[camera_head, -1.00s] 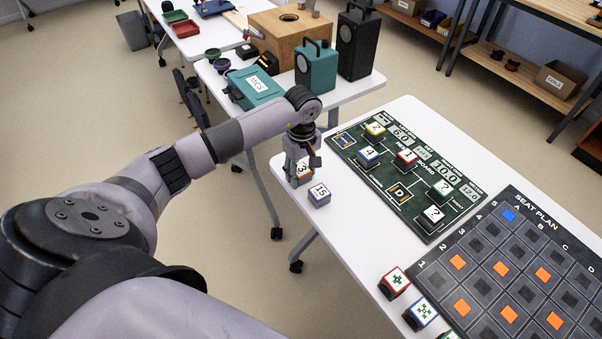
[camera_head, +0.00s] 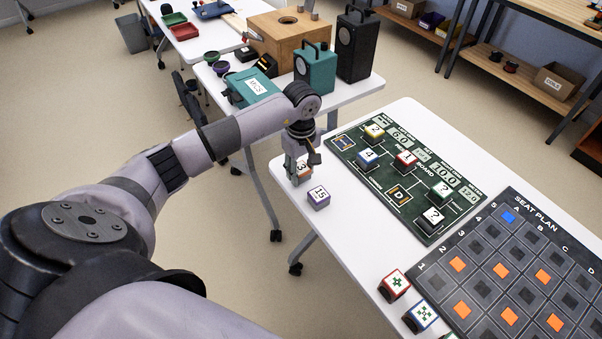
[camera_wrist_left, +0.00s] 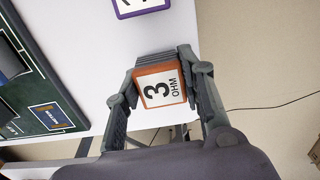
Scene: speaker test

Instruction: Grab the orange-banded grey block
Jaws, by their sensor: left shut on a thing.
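The orange-banded grey block (camera_wrist_left: 162,87) has a white top reading "3 OHM". In the left wrist view it sits between the two fingers of my left gripper (camera_wrist_left: 160,90), which is shut on it near the table's edge. In the head view the block (camera_head: 304,171) is partly hidden by the fingers of my left gripper (camera_head: 299,172). Whether the block touches the table is hard to tell. My right gripper is not in view.
A purple-banded block (camera_head: 318,197) marked 15 lies close by on the white table (camera_head: 330,225). A dark green board (camera_head: 378,200) with several blocks stands to the right, beside a seat plan board (camera_head: 478,238). Red-banded (camera_head: 394,283) and blue-banded (camera_head: 420,315) blocks lie at the front edge.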

